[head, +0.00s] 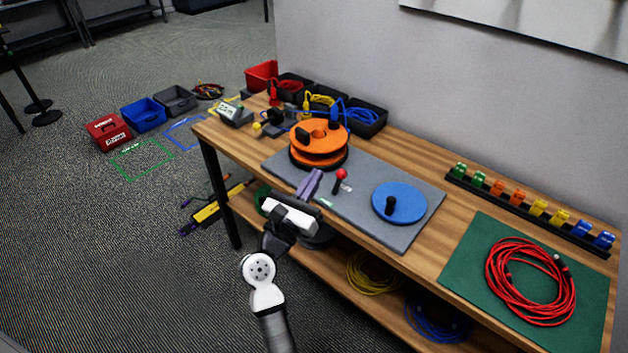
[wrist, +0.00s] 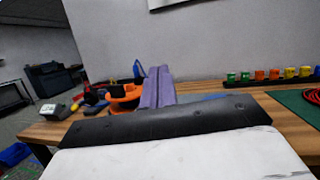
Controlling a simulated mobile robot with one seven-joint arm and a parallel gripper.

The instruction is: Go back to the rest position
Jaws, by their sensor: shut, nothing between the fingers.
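My gripper (head: 311,184) is in front of the long wooden table (head: 420,271), its purple fingers pointing toward the table over the near edge of the grey mat. In the wrist view the two purple fingers (wrist: 157,86) stand side by side and touching, with nothing held. The fingers hide part of the table behind them in that view.
An orange reel (head: 319,135), a small red-knobbed lever (head: 341,175) and a blue disc with a black knob (head: 400,202) are near my gripper on the grey mat (head: 372,227). A coiled red cable (head: 530,281) lies at right. Open carpet (head: 140,260) is at left.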

